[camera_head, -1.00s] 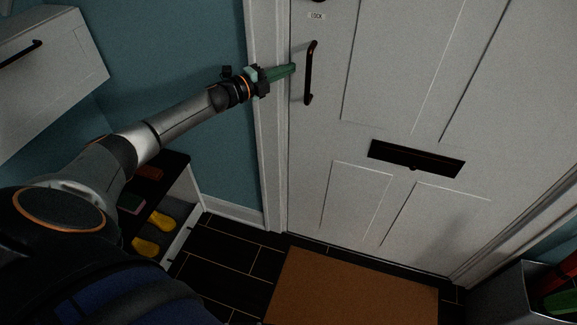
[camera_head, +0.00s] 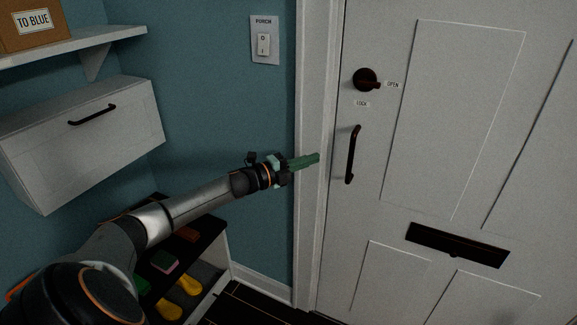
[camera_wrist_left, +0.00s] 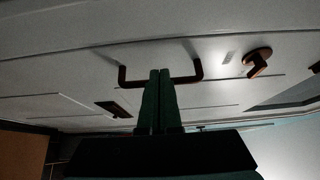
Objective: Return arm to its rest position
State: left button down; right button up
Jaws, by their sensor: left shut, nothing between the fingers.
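My left gripper (camera_head: 318,158) reaches in from the left in the head view, in front of the white door frame. Its green fingers are shut with nothing between them. They point toward the black door handle (camera_head: 352,155) on the white door (camera_head: 455,120), with a gap between them in the head view. In the left wrist view the shut fingers (camera_wrist_left: 159,72) overlap the handle bar (camera_wrist_left: 185,80) in the picture. My right gripper is in neither view.
A dark lock knob (camera_head: 365,79) sits above the handle, beside an OPEN label. A light switch (camera_head: 264,45) is on the blue wall. A white cabinet (camera_head: 85,140), a shelf (camera_head: 75,42) with a cardboard box (camera_head: 30,22), and a low shoe rack (camera_head: 205,248) stand left.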

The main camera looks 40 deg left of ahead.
pick_arm(q)
jog(key=v, duration=0.2)
jog(key=a+v, duration=0.1)
jog(key=v, duration=0.2)
jog(key=shift+s+a+r, duration=0.1)
jog(key=shift+s, duration=0.05)
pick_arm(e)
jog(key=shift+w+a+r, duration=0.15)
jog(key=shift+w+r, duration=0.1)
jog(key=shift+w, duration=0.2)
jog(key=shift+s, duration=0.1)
